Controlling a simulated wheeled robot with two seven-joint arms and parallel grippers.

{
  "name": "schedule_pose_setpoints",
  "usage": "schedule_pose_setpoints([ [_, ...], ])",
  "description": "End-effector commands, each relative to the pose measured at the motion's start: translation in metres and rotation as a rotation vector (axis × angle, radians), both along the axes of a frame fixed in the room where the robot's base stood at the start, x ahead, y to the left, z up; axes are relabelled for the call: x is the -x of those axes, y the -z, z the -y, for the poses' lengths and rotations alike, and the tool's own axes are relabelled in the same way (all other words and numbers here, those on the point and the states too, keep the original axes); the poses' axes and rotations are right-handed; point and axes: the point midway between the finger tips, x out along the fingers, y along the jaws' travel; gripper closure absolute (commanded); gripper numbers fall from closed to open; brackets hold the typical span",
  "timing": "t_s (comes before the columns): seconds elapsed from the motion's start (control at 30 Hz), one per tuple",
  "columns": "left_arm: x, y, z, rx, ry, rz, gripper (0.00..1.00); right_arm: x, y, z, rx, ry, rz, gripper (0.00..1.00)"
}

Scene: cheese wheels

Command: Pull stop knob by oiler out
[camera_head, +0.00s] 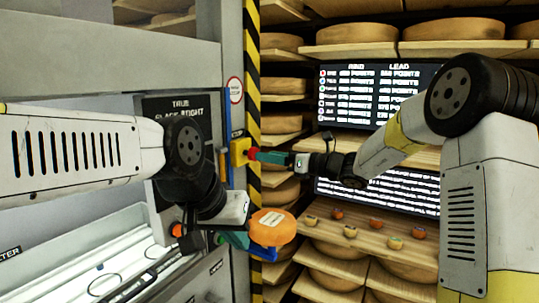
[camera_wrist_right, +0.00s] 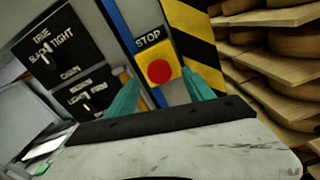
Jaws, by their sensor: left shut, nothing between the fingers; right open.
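The stop knob is a red round button (camera_wrist_right: 159,71) on a yellow box under a "STOP" label in the right wrist view. In the head view the yellow box (camera_head: 238,152) sits on the post edge. My right gripper (camera_head: 268,157) is open, its teal fingers pointing at the box. In the right wrist view the fingers (camera_wrist_right: 160,82) stand on either side of the knob; whether they touch it I cannot tell. My left gripper (camera_head: 234,239) is shut and empty, low in the head view, beside an orange rounded piece with a pale label (camera_head: 273,226). I cannot identify an oiler.
A yellow-black striped post (camera_head: 252,70) stands just right of the box. Shelves with cheese wheels (camera_head: 355,33) fill the right, with dark text screens (camera_head: 375,95). A black switch panel (camera_wrist_right: 62,45) is left of the knob. A blue upright strip (camera_wrist_right: 118,22) runs between.

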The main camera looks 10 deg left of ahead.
Motion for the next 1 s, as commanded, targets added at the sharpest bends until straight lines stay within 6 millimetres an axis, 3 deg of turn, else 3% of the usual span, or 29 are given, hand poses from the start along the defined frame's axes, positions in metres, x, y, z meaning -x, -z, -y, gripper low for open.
schedule_pose_setpoints([
  [0.3,0.0,0.0,0.0,0.0,0.0,0.0,1.0,-0.016,0.0,-0.047,0.003,-0.002,0.003,0.39],
  [0.73,0.0,0.0,0.0,0.0,0.0,0.0,1.0,-0.02,0.0,-0.058,0.003,-0.001,0.004,0.39],
  [1.0,0.0,0.0,0.0,0.0,0.0,0.0,1.0,-0.02,0.0,-0.058,0.003,-0.001,0.004,0.92],
])
